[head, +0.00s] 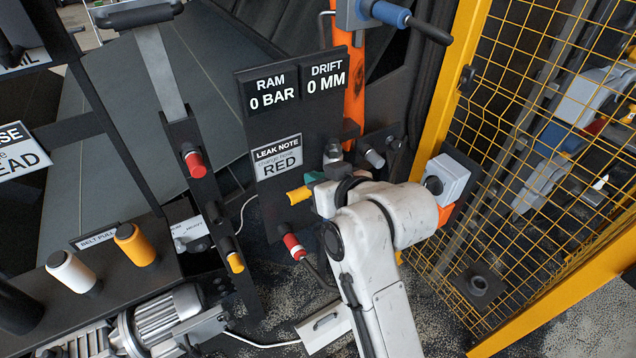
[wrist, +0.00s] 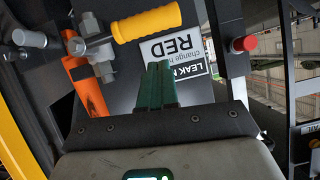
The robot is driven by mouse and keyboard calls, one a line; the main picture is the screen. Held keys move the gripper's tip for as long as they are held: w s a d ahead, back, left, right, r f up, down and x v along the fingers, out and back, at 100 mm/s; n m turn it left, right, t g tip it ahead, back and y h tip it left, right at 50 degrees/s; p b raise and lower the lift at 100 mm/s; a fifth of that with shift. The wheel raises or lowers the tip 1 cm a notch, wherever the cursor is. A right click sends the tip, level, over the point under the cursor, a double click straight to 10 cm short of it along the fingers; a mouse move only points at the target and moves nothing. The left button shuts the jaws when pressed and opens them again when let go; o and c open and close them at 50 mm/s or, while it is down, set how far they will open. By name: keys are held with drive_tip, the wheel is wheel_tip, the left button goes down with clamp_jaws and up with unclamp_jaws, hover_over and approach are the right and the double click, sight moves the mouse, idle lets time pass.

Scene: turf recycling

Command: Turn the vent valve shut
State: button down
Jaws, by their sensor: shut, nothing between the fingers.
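A valve with a yellow lever grip (wrist: 148,24) and a bare metal body (wrist: 100,47) shows at the top of the wrist view. No label on it is readable, so I cannot tell for sure that it is the vent valve. The lever lies roughly sideways. My gripper (wrist: 160,72), with green fingers, is shut and empty. In the wrist view its tips appear beside the grip with a gap. The fingers (head: 313,177) are mostly hidden in the head view.
A dark panel carries a leak note (head: 277,157) and two readouts (head: 298,88) showing 0 bar and 0 mm. A yellow mesh guard (head: 545,130) stands right.

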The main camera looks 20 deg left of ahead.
drive_tip(key=b+v, duration=0.1)
drive_tip(key=v, duration=0.9)
drive_tip(key=shift+s+a, duration=0.15)
drive_tip(key=shift+s, duration=0.05)
drive_tip(key=s+d+f+m+g+h, duration=0.1)
drive_tip(key=s+d+f+m+h, duration=0.25)
drive_tip(key=d+f, duration=0.65)
drive_tip(key=s+d+f+m+h, duration=0.2)
drive_tip(key=s+d+f+h, duration=0.15)
drive_tip(key=d+f, duration=0.6)
drive_tip(key=s+d+f+m+g+h, duration=0.1)
drive_tip(key=s+d+f, duration=0.3)
drive_tip(key=s+d, duration=0.4)
drive_tip(key=s+d+f+m+g+h, duration=0.2)
drive_tip(key=s+d+f+m+g, duration=0.1)
drive_tip(key=s+d, duration=0.6)
drive_tip(key=s+f+g, duration=0.1)
drive_tip(key=s+f, duration=0.1)
drive_tip(key=s, duration=0.2)
drive_tip(key=shift+f+h, duration=0.2)
drive_tip(key=shift+h, duration=0.1)
drive_tip(key=shift+d+m, duration=0.15)
drive_tip(key=shift+m, duration=0.1)
